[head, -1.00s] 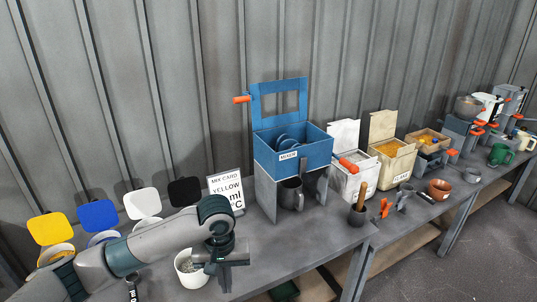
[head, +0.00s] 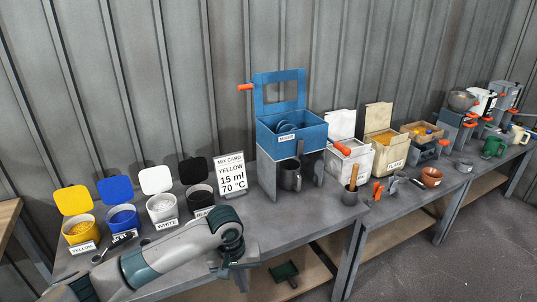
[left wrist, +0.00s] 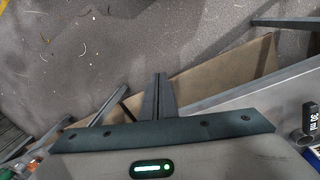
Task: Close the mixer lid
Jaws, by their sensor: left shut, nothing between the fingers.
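The mixer (head: 292,143) is a blue box on grey legs, standing on the bench in the middle of the head view. Its blue frame-like lid (head: 262,98) stands upright at the back, open, with an orange handle (head: 245,87) sticking out to the left. Blue round parts show inside the box. My left gripper (head: 243,283) is low in front of the bench edge, left of and well below the mixer, touching nothing visible. In the left wrist view its fingers (left wrist: 158,97) are together and empty, above the floor and lower shelf. My right gripper is not in view.
A grey mug (head: 289,176) stands under the mixer. A mix card (head: 231,175) stands left of it. Open colour tubs, such as the yellow one (head: 79,231), line the left.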

